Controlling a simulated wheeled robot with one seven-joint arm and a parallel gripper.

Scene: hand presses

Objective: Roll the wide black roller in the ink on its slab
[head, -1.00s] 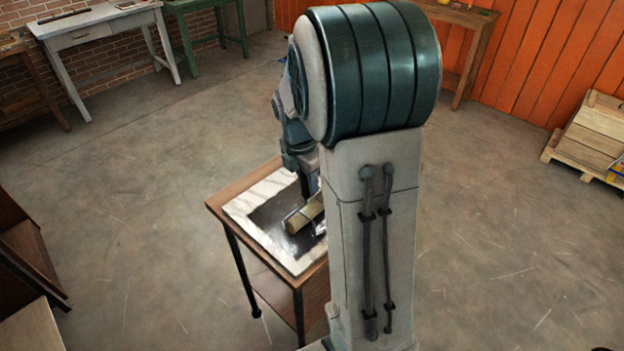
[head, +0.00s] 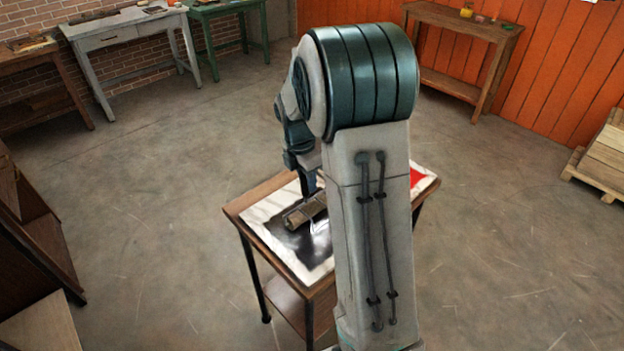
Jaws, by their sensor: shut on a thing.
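The roller (head: 298,216), a wide dark brown cylinder, lies over the black ink (head: 292,244) on the white marble slab (head: 257,217). Its right part is hidden behind my arm. My gripper (head: 312,192) points down from above, just behind the roller, and is shut on it; the fingertips and the grip itself are mostly hidden. The roller seems to touch the ink, though the contact is not clear from this angle. The slab rests on a wooden table (head: 236,208).
A red patch (head: 420,178) shows at the table's right end. A grey table (head: 125,28), a green table (head: 222,8) and a wooden bench (head: 455,30) stand along the walls. Stacked wood (head: 605,160) is at right. The floor around the table is clear.

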